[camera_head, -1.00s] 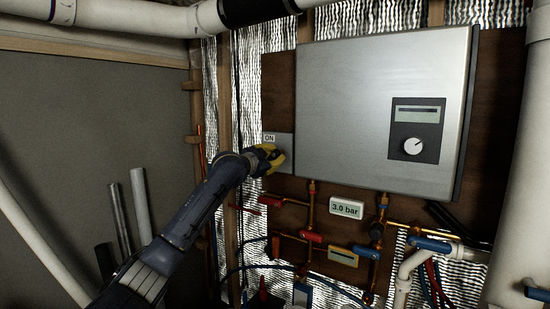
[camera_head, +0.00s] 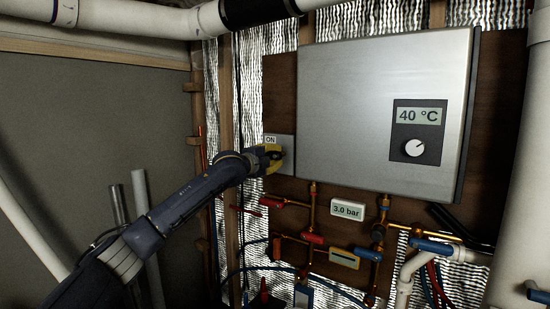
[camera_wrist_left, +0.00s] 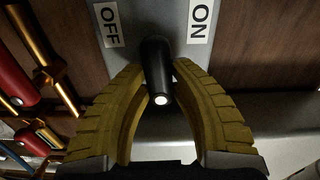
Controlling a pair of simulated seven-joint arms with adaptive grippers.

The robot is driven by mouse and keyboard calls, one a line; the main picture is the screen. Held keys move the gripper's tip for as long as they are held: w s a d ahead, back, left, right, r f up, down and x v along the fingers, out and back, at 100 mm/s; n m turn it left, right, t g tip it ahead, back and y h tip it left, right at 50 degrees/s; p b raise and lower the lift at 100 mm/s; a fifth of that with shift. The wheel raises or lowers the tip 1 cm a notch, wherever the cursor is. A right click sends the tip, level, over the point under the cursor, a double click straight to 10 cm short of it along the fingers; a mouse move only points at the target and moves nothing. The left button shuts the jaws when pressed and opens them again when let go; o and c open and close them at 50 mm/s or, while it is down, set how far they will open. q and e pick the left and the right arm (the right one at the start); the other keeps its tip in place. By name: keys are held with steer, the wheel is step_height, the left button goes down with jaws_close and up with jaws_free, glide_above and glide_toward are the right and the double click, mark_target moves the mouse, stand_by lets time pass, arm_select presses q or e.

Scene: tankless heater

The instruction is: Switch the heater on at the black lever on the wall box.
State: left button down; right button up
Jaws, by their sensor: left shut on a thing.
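The grey wall box (camera_head: 287,146) sits just left of the heater, with an ON label at its top in the head view. In the left wrist view the box (camera_wrist_left: 145,18) carries OFF and ON labels. The black lever (camera_wrist_left: 158,72) stands out between the yellow fingers of my left gripper (camera_wrist_left: 163,98), which is shut on it. In the head view my left gripper (camera_head: 272,158) covers the lever. The heater (camera_head: 350,105) has a display (camera_head: 418,116) that reads 40 °C. My right gripper is not in view.
Below the heater are copper pipes with red valve handles (camera_head: 312,237) and a 3.0 bar label (camera_head: 346,210). A blue handle (camera_head: 430,246) is at the lower right. White pipes run along the top and right.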

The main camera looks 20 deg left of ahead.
arm_select(q)
steer(key=shift+r+m, duration=0.1)
steer(key=shift+m, duration=0.4)
steer(key=c, duration=1.2)
jaws_free()
steer(key=shift+o, duration=0.2)
steer(key=v, duration=1.2)
